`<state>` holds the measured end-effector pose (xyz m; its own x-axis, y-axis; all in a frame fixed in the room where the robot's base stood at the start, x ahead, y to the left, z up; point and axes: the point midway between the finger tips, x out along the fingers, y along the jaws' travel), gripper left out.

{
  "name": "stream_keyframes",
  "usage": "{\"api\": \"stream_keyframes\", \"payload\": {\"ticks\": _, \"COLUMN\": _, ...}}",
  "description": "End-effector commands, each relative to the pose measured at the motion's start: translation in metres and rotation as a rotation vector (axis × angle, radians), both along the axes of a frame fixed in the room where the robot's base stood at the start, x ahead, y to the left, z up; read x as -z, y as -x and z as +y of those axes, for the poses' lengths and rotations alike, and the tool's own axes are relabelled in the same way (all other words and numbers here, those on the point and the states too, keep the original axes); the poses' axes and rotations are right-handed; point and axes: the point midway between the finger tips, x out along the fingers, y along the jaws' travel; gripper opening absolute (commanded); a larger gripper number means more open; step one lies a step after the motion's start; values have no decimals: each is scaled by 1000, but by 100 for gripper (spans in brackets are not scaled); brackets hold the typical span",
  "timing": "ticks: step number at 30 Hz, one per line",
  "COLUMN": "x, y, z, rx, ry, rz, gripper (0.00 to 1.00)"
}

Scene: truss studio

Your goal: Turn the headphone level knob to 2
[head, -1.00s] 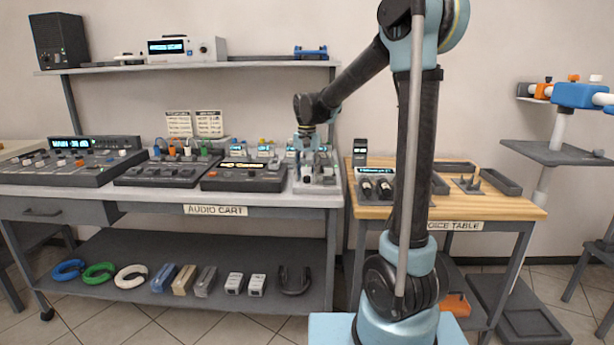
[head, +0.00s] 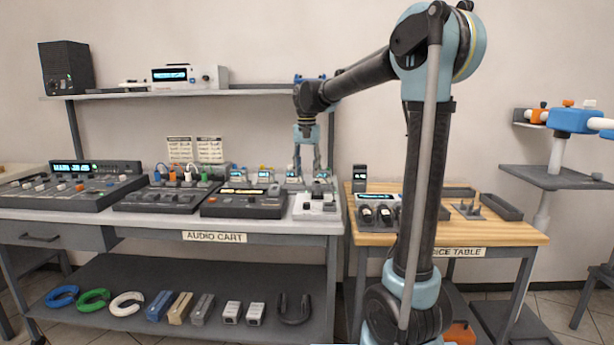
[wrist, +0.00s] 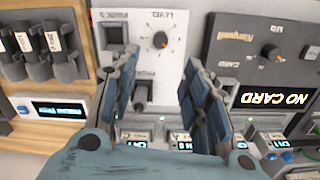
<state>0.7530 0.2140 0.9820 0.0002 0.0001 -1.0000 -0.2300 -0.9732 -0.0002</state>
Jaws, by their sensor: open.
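In the head view the white unit (head: 316,213) sits at the right end of the audio cart. My gripper (wrist: 158,66) is open and empty, its two blue-grey fingers apart. The knob shows beyond the gap between the fingertips, with nothing touching it. In the head view my gripper (head: 306,168) hangs over the back of the white unit.
On the same panel are a dark square piece (wrist: 113,35) and a dark knob-like part (wrist: 141,93) between my fingers. A black unit reading NO CARD (wrist: 270,98) stands close on the right. The wooden table (head: 400,238) with dark holders adjoins the cart.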

Motion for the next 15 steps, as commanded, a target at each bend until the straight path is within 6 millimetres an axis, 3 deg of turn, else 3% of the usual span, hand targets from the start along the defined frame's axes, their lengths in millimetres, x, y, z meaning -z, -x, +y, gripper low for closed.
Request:
{"api": "stream_keyframes", "payload": {"ticks": 9, "x": -1, "y": 0, "z": 0, "rx": -23, "ry": 0, "rz": 0, "gripper": 43}}
{"api": "stream_keyframes", "payload": {"ticks": 15, "x": -16, "y": 0, "z": 1, "rx": -259, "ry": 0, "rz": 0, "gripper": 43}}
